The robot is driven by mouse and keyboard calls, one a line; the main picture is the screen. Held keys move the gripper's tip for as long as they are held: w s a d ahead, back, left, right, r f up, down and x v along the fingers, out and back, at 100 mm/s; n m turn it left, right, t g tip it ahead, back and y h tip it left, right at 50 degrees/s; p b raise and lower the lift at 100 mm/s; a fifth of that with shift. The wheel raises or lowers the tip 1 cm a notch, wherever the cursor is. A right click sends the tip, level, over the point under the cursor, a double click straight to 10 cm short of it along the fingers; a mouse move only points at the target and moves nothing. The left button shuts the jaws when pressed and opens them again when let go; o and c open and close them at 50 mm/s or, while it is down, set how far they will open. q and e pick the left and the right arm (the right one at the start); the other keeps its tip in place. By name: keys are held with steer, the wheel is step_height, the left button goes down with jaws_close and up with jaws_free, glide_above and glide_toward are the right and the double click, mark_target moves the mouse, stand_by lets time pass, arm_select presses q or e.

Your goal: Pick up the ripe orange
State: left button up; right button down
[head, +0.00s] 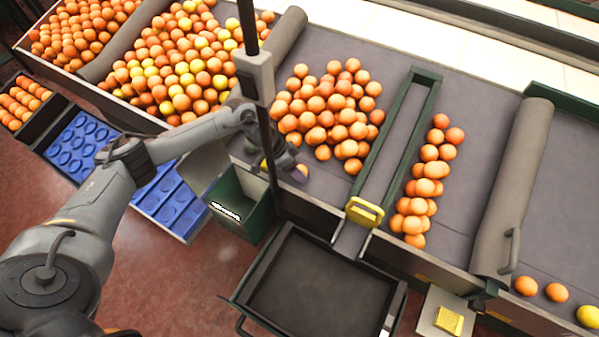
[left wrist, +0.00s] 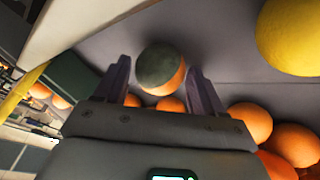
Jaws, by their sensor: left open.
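My left gripper (head: 292,168) is over the near edge of the middle belt, left of the main pile of ripe oranges (head: 330,108). Its two fingers (left wrist: 160,72) are apart in the left wrist view. A single fruit (left wrist: 160,70) shows between and beyond the fingertips; its left part is grey-green and its right edge orange. I cannot tell whether the fingers touch it. In the head view an orange (head: 302,171) peeks out beside the gripper, partly hidden by it. More oranges (left wrist: 250,120) lie right of the fingers in the wrist view. My right gripper is not in view.
A green bin (head: 243,205) stands below my left wrist, and a dark tray (head: 318,285) to its right. A green-framed divider (head: 400,130) separates the pile from a row of oranges (head: 428,185). A dark upright post stands close to the gripper. A yellow fruit (left wrist: 295,35) is nearby.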

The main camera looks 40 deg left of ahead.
arm_select(q)
steer(key=shift+c, duration=0.5)
steer(key=c, duration=0.8)
steer(key=shift+o, duration=0.2)
steer(key=shift+r, duration=0.1)
